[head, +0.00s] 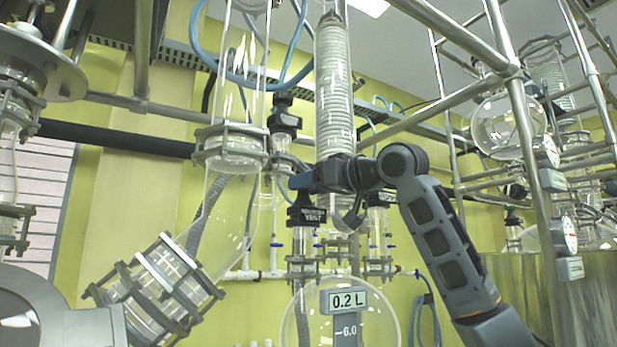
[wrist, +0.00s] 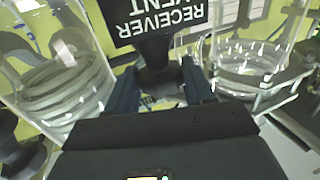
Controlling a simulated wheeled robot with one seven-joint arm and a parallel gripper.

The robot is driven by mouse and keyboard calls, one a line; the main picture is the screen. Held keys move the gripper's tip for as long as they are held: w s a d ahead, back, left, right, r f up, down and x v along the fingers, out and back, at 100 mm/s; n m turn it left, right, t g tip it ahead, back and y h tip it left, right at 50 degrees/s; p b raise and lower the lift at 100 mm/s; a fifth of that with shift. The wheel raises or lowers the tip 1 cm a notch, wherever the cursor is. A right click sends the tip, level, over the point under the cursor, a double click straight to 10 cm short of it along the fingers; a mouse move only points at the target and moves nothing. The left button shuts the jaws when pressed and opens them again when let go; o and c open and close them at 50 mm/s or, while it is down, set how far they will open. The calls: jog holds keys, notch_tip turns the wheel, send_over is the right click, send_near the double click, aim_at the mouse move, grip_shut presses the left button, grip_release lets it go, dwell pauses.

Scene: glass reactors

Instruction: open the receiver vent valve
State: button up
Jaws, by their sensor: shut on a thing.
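The receiver vent valve (head: 307,214) is a black valve with a white-lettered label, on a glass neck above the round receiver flask (head: 290,325). In the wrist view its label (wrist: 163,20) reads "RECEIVER VENT" upside down. My gripper (head: 298,183) reaches it from the right in the head view, just above the label. In the wrist view my gripper (wrist: 160,88) has its blue fingers on both sides of the black valve part below the label, shut on it. The fingers hide part of the valve, and I cannot tell how far it is turned.
A coiled glass condenser (head: 333,90) stands close behind my wrist. Another black labelled valve (head: 284,122) is above left. A glass vessel neck with a metal clamp (head: 230,146) stands to the left. Steel frame tubes (head: 520,110) are at the right. A display (head: 348,300) reads 0.2 L.

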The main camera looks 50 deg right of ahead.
jog(key=shift+d+n+y+p, duration=0.25)
jog(key=shift+n+y+p, duration=0.7)
jog(key=shift+y, duration=0.75)
jog(key=shift+n+g+y, duration=0.3)
jog(key=shift+n, duration=0.05)
jog(key=o, duration=1)
jog(key=shift+o, duration=0.2)
